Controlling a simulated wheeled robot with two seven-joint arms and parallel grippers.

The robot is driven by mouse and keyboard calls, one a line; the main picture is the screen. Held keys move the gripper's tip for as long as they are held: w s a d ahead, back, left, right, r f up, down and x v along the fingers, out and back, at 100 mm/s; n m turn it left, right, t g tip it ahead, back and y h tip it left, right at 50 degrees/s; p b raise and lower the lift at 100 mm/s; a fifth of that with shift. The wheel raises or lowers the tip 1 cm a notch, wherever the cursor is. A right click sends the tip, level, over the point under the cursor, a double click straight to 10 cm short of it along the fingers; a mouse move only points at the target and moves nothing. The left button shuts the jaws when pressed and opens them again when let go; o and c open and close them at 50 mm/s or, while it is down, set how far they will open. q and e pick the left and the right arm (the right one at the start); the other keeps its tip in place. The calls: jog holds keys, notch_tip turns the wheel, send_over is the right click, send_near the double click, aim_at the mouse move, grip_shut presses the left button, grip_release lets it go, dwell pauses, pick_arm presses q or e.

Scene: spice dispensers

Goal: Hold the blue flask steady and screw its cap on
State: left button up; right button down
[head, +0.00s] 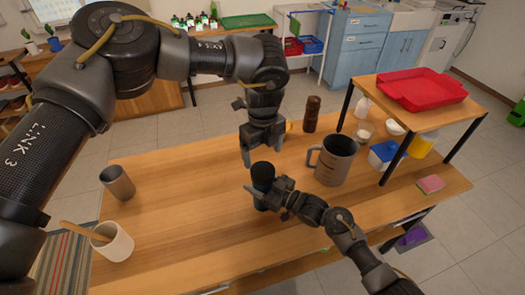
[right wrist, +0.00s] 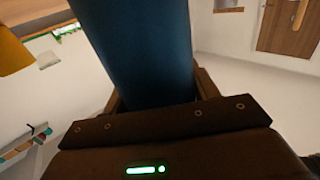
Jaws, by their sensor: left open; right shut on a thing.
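The blue flask (head: 260,204) stands upright near the middle of the wooden table, partly hidden by my right gripper (head: 266,196). My right gripper is shut on the flask's body from the right. In the right wrist view the dark blue body (right wrist: 145,55) fills the space between the fingers. A dark rounded top, seemingly the cap (head: 263,171), shows at the flask's upper end; I cannot tell how tightly it sits. My left gripper (head: 263,155) is open, pointing down just above and around the top, with no clear contact.
A large grey mug (head: 336,161) and a brown bottle (head: 312,113) stand to the right and behind. A raised shelf (head: 440,118) bears a red tray (head: 421,88). A grey cup (head: 117,183) and white pot (head: 113,245) stand left. The table's front middle is clear.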

aim_at(263, 169)
pick_arm(q)
jog(key=shift+r+n, duration=0.25)
jog(key=shift+n, duration=0.25)
jog(key=shift+f, duration=4.05)
jog(key=shift+c, duration=0.2)
jog(key=c, duration=0.9)
jog(key=m, duration=0.5)
jog(key=shift+c, duration=0.3)
jog(key=o, duration=1.2)
jog(key=shift+c, duration=0.2)
notch_tip(263, 169, up, 12)
